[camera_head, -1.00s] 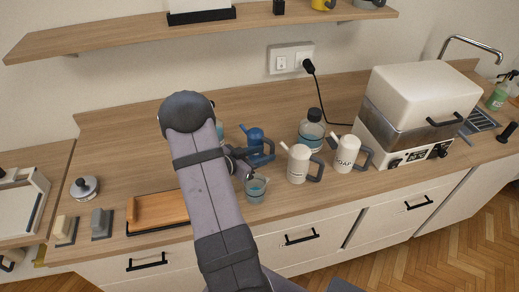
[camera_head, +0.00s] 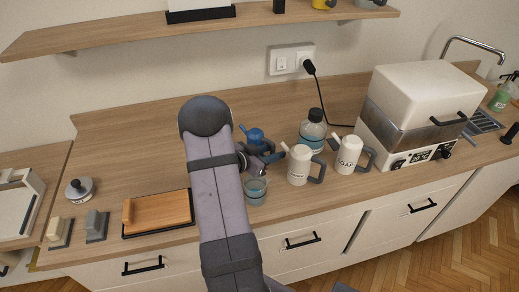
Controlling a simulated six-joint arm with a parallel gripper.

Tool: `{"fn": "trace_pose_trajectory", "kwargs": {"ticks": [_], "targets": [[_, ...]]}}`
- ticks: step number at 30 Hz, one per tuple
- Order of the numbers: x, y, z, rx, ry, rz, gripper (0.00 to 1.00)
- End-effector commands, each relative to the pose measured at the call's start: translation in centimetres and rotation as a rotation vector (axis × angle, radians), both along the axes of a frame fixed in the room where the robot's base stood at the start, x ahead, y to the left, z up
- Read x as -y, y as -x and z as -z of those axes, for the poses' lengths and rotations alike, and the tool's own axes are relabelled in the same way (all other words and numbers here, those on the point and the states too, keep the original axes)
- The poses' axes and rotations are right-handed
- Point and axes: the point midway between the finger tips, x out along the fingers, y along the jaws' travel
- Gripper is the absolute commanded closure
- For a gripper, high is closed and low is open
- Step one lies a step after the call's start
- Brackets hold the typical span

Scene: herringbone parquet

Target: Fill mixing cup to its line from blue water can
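The blue water can (camera_head: 255,136) stands on the wooden counter, partly hidden behind my gripper. The clear mixing cup (camera_head: 255,192) stands near the counter's front edge, in front of the can, with bluish liquid in it. The level against its line is too small to read. My gripper (camera_head: 272,160) is beside the can at its right, where the can's handle was seen. My arm and gripper hide much of the can, and I cannot tell whether the fingers are closed on the handle.
Two white cans, one labelled SOAP (camera_head: 347,154) and another (camera_head: 299,165), stand right of the cup. A clear bottle (camera_head: 313,130) with a black cap is behind them. A white appliance (camera_head: 425,85) is further right. A wooden board (camera_head: 160,210) lies left.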

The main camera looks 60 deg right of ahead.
Motion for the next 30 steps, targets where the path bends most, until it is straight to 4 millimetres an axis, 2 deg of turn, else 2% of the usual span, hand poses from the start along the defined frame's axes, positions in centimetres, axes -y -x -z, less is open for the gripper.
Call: {"fn": "trace_pose_trajectory", "kwargs": {"ticks": [1,3,4,14,30], "targets": [[0.0,0.0,0.0,0.0,0.0,0.0,0.81],[0.0,0.0,0.0,0.0,0.0,0.0,0.98],[0.0,0.0,0.0,0.0,0.0,0.0,1.0],[0.0,0.0,-0.8,0.001,0.003,0.001,1.0],[0.0,0.0,-4.6,0.001,0.003,0.001,1.0]]}}
